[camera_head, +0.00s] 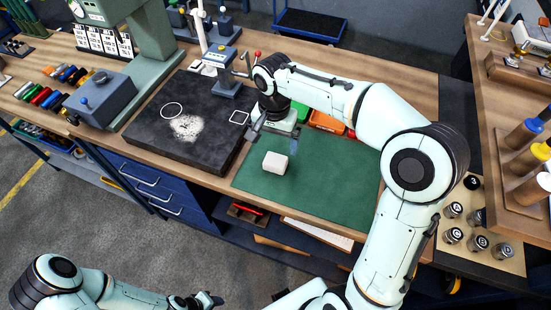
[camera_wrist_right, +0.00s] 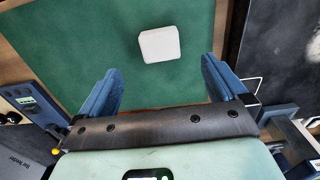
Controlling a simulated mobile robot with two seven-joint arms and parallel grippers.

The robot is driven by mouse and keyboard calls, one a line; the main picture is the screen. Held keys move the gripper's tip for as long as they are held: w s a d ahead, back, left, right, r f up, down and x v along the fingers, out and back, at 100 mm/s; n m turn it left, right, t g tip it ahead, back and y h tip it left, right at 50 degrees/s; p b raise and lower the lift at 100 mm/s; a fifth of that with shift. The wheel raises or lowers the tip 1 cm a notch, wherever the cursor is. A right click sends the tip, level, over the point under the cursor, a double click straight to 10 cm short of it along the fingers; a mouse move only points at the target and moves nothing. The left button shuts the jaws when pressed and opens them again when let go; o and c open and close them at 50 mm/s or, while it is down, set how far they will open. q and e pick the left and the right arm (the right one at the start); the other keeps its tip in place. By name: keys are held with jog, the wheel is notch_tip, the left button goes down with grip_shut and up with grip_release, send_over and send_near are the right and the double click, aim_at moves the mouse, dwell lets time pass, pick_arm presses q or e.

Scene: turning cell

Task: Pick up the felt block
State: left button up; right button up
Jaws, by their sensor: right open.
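The felt block (camera_head: 275,163) is a small off-white block lying on the green mat (camera_head: 330,190) on the workbench. In the right wrist view the felt block (camera_wrist_right: 160,44) lies on the mat beyond the fingertips, roughly centred between them. My right gripper (camera_head: 274,142) is above the mat close to the block, open and empty. In the right wrist view its two blue fingers (camera_wrist_right: 162,72) are spread wide, with a gap to the block. My left arm shows at the bottom left of the head view, away from the bench, with its gripper (camera_head: 212,300) small and partly cut off.
A dark surface plate (camera_head: 175,150) with white markings lies left of the mat. Orange bins (camera_head: 325,122) stand behind the mat, partly hidden by my right arm. A blue-grey stand (camera_head: 225,85) is at the back. The mat around the block is clear.

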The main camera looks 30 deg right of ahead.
send_over(275, 160)
jog(key=f, duration=0.4)
jog(key=shift+s+a+f, duration=0.1)
jog(key=shift+s+f, duration=0.15)
jog(key=shift+s, duration=0.05)
jog(key=f, duration=0.5)
jog(key=shift+w+d+f, duration=0.2)
jog(key=shift+w+f, duration=0.1)
jog(key=shift+f, duration=0.1)
jog(key=c, duration=1.1)
